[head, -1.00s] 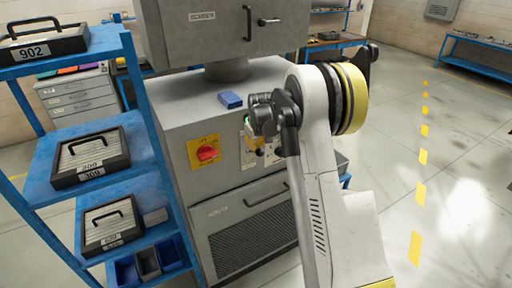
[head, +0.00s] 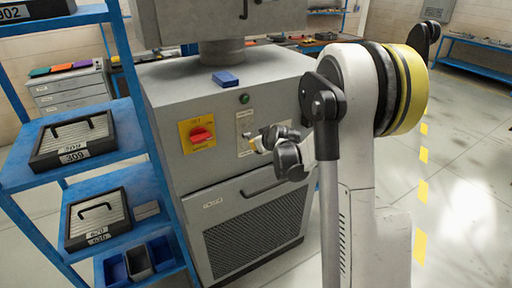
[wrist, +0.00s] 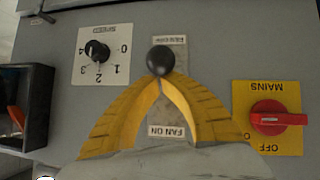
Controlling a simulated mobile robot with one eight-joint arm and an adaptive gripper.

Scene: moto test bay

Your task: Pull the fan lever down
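The fan lever shows in the wrist view as a black ball knob (wrist: 160,60) on a grey plate. That view is upside down, with the FAN ON label (wrist: 166,131) low in the picture and another label, hard to read, beyond the knob. My gripper's yellow fingers (wrist: 160,82) arch together and their tips meet right beside the knob, on the FAN ON side. I cannot tell whether they touch it; the lever's stem is hidden. In the head view my gripper (head: 256,144) is at the machine's front panel, and the lever is not clearly visible there.
A red MAINS switch on a yellow plate (wrist: 278,119) and a black SPEED dial (wrist: 97,50) flank the lever. A blue block (head: 225,78) lies on the machine top (head: 175,82). A blue shelf (head: 98,170) with cases stands left. Floor is open on the right.

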